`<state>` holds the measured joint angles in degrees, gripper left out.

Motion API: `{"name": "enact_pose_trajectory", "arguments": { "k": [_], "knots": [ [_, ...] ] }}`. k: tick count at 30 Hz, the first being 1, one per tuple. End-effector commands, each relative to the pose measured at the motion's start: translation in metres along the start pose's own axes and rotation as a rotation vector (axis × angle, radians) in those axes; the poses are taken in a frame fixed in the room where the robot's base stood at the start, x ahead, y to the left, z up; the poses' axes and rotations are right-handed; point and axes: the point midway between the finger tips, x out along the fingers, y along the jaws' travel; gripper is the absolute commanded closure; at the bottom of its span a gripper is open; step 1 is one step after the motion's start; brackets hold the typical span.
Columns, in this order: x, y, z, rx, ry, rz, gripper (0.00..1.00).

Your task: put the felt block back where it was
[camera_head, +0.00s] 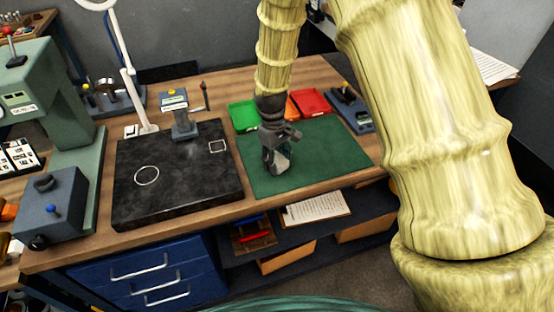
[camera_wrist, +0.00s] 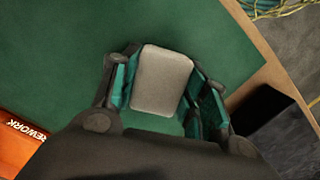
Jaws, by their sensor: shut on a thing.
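The felt block (camera_wrist: 161,80) is a light grey, rounded rectangular piece in the wrist view. My gripper (camera_wrist: 160,92) is shut on it, with one finger on each side. In the head view my gripper (camera_head: 277,165) points down over the green mat (camera_head: 320,165), and the pale block (camera_head: 283,163) shows partly between the fingers. The green mat also fills much of the wrist view (camera_wrist: 60,60). I cannot tell whether the block touches the mat or hangs just above it.
Left of the mat lies a black stone plate (camera_head: 190,185) with a white circle and a white square outlined on it. Behind the mat are a green tray (camera_head: 243,115) and a red tray (camera_head: 311,102). A grey device (camera_head: 352,110) stands at the mat's right. The mat's front is clear.

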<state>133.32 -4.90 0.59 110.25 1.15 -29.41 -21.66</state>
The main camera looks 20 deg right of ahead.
Motion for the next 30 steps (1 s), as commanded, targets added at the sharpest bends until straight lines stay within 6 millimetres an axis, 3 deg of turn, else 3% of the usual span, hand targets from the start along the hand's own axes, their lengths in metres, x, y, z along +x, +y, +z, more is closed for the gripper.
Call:
{"name": "enact_pose_trajectory", "arguments": {
  "k": [2,3,6,7,20,30],
  "knots": [
    [0.002,0.0,0.0,0.0,-0.001,0.0,0.78],
    [0.003,0.0,0.0,0.0,-0.001,0.0,0.54],
    [0.002,0.0,0.0,0.0,0.0,0.0,0.36],
    [0.002,0.0,0.0,0.0,0.0,0.0,0.34],
    [-0.003,0.0,0.0,0.0,0.001,0.0,0.34],
    [-0.042,0.0,-0.001,-0.001,0.003,0.001,0.34]
  ]
}}
